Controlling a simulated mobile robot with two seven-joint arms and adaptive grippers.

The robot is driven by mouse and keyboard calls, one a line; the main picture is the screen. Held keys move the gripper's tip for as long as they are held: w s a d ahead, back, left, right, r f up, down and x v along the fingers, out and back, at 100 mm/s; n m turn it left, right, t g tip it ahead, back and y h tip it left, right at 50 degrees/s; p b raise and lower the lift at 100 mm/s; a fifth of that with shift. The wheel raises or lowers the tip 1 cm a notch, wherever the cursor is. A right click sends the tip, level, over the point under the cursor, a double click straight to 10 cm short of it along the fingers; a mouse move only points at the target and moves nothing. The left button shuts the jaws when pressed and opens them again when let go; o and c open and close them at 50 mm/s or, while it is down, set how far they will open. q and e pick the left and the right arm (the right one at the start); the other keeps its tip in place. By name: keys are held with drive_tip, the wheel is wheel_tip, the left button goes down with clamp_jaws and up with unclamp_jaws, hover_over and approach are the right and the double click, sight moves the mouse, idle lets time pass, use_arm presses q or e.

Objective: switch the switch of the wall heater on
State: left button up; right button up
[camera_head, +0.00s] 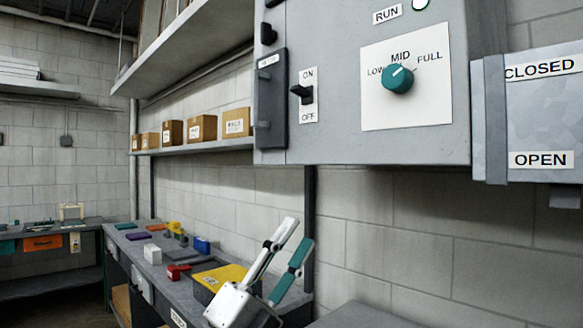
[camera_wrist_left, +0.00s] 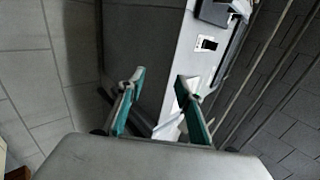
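The wall heater (camera_head: 345,120) is a grey box at the upper middle of the head view. Its black switch lever (camera_head: 301,93) sits on a white plate with ON above and OFF below. The lever sticks out toward the left; I cannot tell for sure which label it leans to. In the left wrist view the switch (camera_wrist_left: 207,44) shows small, beyond the fingers. My left gripper (camera_head: 291,244) is below the heater, apart from it. Its two teal-padded fingers are spread and empty, also in the wrist view (camera_wrist_left: 161,84). My right gripper is not in view.
The heater also bears a teal knob (camera_head: 398,78) and a RUN lamp (camera_head: 421,4). A dark latch-like part (camera_head: 270,100) stands left of the switch. A CLOSED/OPEN box (camera_head: 540,115) is at right. A workbench (camera_head: 200,285) with small items and a box shelf (camera_head: 205,146) lie left.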

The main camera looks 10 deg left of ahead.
use_arm(q)
drive_tip(key=s+d+r+m+g+h, duration=0.25)
drive_tip(key=d+r+m+g, duration=0.3)
drive_tip(key=m+g, duration=0.4)
drive_tip(key=s+d+r+m+g+h, duration=0.25)
drive_tip(key=d+r+m+g, duration=0.35)
drive_tip(key=m, duration=0.6)
drive_tip(key=n+t+y+p, duration=0.1)
drive_tip(key=n+t+y, duration=0.3)
drive_tip(key=t+y, duration=0.5)
approach(294, 88)
drive_tip(key=shift+g+y, duration=0.35)
drive_tip(key=shift+y, duration=0.25)
drive_tip(key=x, duration=0.6)
drive_tip(key=r+x, duration=0.1)
drive_tip(key=x, duration=0.2)
drive_tip(key=shift+w+d, duration=0.1)
drive_tip(key=shift+d, duration=0.1)
clamp_jaws()
